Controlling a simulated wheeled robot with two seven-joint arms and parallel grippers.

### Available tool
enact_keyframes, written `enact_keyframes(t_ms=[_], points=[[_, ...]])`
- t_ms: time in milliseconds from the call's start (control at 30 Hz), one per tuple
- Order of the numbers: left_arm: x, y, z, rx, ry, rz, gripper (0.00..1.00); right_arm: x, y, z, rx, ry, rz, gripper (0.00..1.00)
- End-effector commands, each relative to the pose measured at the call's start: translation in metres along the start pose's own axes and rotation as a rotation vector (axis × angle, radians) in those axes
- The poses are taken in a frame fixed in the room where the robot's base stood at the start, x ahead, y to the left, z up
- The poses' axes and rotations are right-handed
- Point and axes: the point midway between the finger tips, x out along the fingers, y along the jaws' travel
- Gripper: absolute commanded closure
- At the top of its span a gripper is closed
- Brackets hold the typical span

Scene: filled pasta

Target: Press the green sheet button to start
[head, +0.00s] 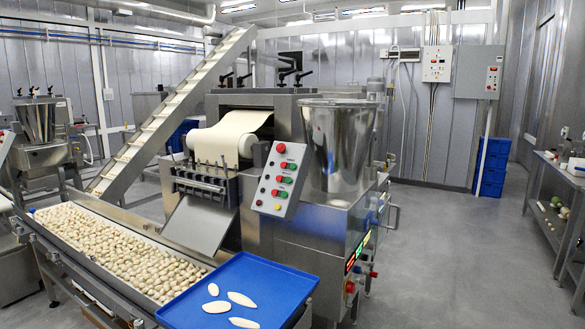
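A tilted grey control panel (281,182) stands on the front of the pasta machine, left of the steel hopper. It carries a red button (281,148) at the top and rows of red and green buttons below. Green buttons, such as the upper one (292,167), sit on the right side of the rows. The labels are too small to read, so I cannot tell which green button is the sheet one. A pale dough sheet (222,136) lies over the rollers left of the panel. Neither of my grippers is in view.
A steel hopper (338,145) stands right of the panel. A conveyor trough (135,232) full of filled pasta and a blue tray (285,293) with several pale pieces are in front. Blue crates (491,165) stand at the back right. The floor right of the machine is clear.

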Motion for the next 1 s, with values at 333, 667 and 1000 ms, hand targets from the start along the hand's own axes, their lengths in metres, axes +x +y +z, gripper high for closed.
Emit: enact_keyframes(t_ms=[333,667,1000], points=[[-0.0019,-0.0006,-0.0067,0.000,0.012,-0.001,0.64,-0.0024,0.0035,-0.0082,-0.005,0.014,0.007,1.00],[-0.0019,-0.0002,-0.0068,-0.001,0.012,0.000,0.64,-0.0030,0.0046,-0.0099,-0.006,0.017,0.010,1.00],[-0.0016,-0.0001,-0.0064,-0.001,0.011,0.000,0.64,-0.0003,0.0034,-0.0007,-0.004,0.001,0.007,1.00]])
